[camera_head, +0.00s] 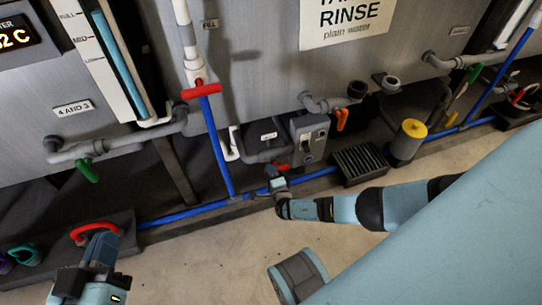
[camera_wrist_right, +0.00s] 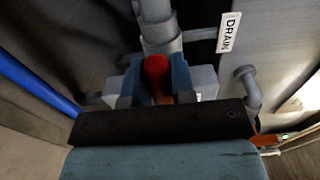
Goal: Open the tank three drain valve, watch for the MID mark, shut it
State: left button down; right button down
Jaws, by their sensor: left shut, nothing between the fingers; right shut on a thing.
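My right gripper (camera_head: 277,182) is shut on a red valve handle (camera_head: 284,167) on the grey drain pipe under the tap rinse tank (camera_head: 250,90). In the right wrist view the handle (camera_wrist_right: 156,68) stands between the blue-grey fingers, beside a DRAIN label (camera_wrist_right: 229,32). I cannot tell whether the valve is open. A level gauge (camera_head: 108,55) with FULL, MID and LOW marks hangs at upper left; its blue column reaches above MID, near FULL. My left gripper (camera_head: 97,245) is shut and empty, close to a red loop handle (camera_head: 92,229) at lower left.
A grey box (camera_head: 309,138) and black grate (camera_head: 360,165) stand right of the drain. A yellow-capped canister (camera_head: 409,140) is farther right. Blue pipe (camera_head: 185,214) runs along the floor. A red tee valve (camera_head: 201,91) and green handle (camera_head: 88,171) are at left. Front floor is clear.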

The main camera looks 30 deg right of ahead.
dwell(0.4)
jog(key=c, duration=1)
grip_release()
jog(key=shift+o, duration=0.2)
pick_arm(q)
notch_tip(320, 180, up, 7)
jog(key=t+p, duration=0.2)
jog(key=p, duration=0.3)
jog(key=shift+a+n+t, duration=0.3)
jog(key=shift+n, duration=0.1)
pick_arm(e)
jog(key=v, duration=1.3)
jog(key=shift+s, duration=0.4)
pick_arm(q)
jog(key=shift+s, duration=0.15)
pick_arm(e)
jog(key=shift+f, duration=0.1)
